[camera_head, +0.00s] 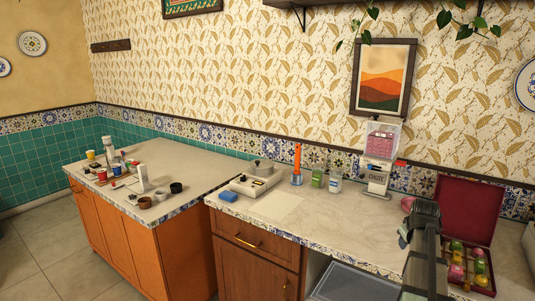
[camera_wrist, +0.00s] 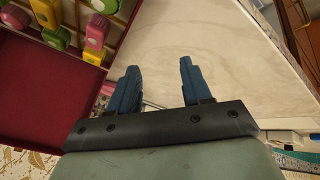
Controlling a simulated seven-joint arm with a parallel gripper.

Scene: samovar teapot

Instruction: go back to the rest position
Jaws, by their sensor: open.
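My gripper (camera_wrist: 158,78) shows in the wrist view with two blue fingers apart and nothing between them. A pale countertop (camera_wrist: 215,45) lies beyond the fingertips. In the head view my arm stands at the lower right, in front of the counter (camera_head: 330,222) and left of an open dark red box (camera_head: 468,208). The fingertips cannot be made out clearly there. The box also shows at the left of the wrist view (camera_wrist: 45,85), with pink, yellow and green pieces (camera_wrist: 95,30) in it. The fingers appear clear of these pieces.
A white dispenser with pink contents (camera_head: 380,160) stands behind my arm. The counter's middle is clear. Several cups and jars crowd the left counter (camera_head: 190,160).

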